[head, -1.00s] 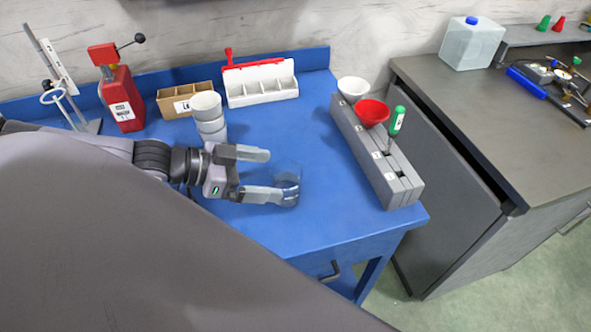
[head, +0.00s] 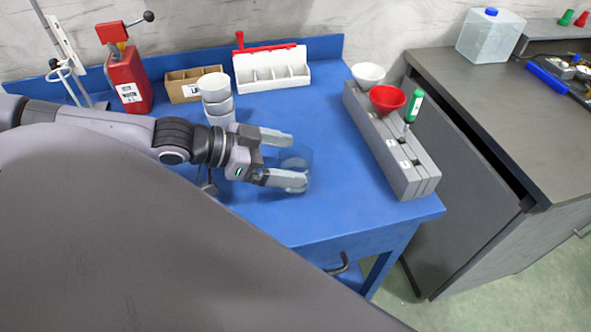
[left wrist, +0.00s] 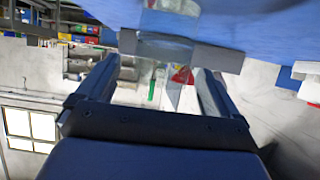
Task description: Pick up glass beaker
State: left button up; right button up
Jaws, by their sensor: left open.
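The glass beaker (head: 298,157) is clear and faint, standing on the blue table in the middle of the head view. My left gripper (head: 290,160) is open and reaches in low from the left. Its two fingers lie on either side of the beaker, with the near finger overlapping its lower part in the picture. I cannot tell whether either finger touches the glass. In the left wrist view, a see-through shape, apparently the beaker (left wrist: 168,47), shows between the fingertips. My right gripper is not in view.
A stack of white cups (head: 217,97) stands close behind my left gripper. A grey rack (head: 395,150) with a white funnel, a red funnel (head: 386,98) and a green-handled tool stands to the right. A white divided tray (head: 271,73) is at the back. The blue table (head: 340,215) is clear in front.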

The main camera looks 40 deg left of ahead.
aim_at(304, 159)
pick_arm(q)
jog(key=shift+b+x, duration=0.7)
jog(key=shift+x, duration=1.4)
jog(key=shift+r, duration=0.15)
jog(key=c, duration=1.1)
jog(key=shift+c, duration=0.4)
jog(key=shift+w+r, duration=0.1)
jog(key=shift+r, duration=0.05)
